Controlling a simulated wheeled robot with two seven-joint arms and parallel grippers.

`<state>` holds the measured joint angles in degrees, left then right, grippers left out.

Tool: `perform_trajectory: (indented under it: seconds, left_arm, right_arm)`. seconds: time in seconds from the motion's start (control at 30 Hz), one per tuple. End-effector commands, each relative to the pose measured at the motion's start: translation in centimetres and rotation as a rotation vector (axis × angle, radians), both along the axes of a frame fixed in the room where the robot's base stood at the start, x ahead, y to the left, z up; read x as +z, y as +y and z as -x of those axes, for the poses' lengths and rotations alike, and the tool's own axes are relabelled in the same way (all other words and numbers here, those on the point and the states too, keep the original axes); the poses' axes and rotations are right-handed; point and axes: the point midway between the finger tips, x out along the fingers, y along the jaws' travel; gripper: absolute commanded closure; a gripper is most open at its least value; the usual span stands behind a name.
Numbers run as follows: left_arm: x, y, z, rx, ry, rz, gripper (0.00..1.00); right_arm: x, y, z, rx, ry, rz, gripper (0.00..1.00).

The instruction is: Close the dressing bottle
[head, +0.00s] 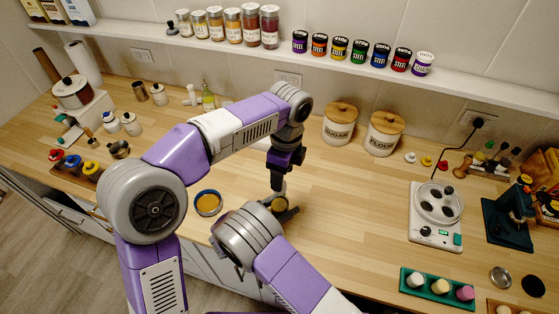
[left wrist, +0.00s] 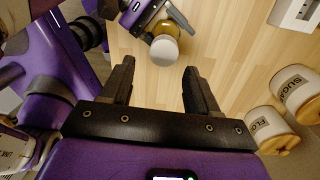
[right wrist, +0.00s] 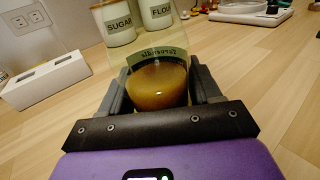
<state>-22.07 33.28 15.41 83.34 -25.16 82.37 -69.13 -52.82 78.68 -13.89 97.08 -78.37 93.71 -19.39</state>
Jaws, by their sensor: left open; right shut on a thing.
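The dressing bottle (right wrist: 155,80) is clear glass with amber dressing and a label, upright in the right wrist view. My right gripper (head: 284,210) is shut around its body low over the counter; its fingers flank the bottle in the right wrist view (right wrist: 158,92). In the left wrist view the bottle (left wrist: 163,32) has a whitish round end facing me; I cannot tell whether this is a cap or glass. My left gripper (left wrist: 160,82) is open and empty, above the bottle and apart from it. In the head view the arms partly hide the bottle.
Sugar (head: 340,125) and flour (head: 383,133) canisters stand behind. A white slotted block (right wrist: 45,82) lies on the counter. A blue-rimmed bowl (head: 208,203) is at the front edge. A white scale (head: 436,214) and green tray (head: 438,288) are right. The counter between canisters and bottle is clear.

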Motion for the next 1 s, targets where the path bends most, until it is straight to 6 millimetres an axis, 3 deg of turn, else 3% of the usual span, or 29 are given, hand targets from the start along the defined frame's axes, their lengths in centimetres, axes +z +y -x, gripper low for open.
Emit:
perform_trajectory:
  seconds: [1.0]
  left_arm:
    - [3.0,0.5,-0.2,2.089,-0.096,-0.045,0.4]
  right_arm:
    - [0.0,0.0,0.0,0.0,0.001,-0.001,1.0]
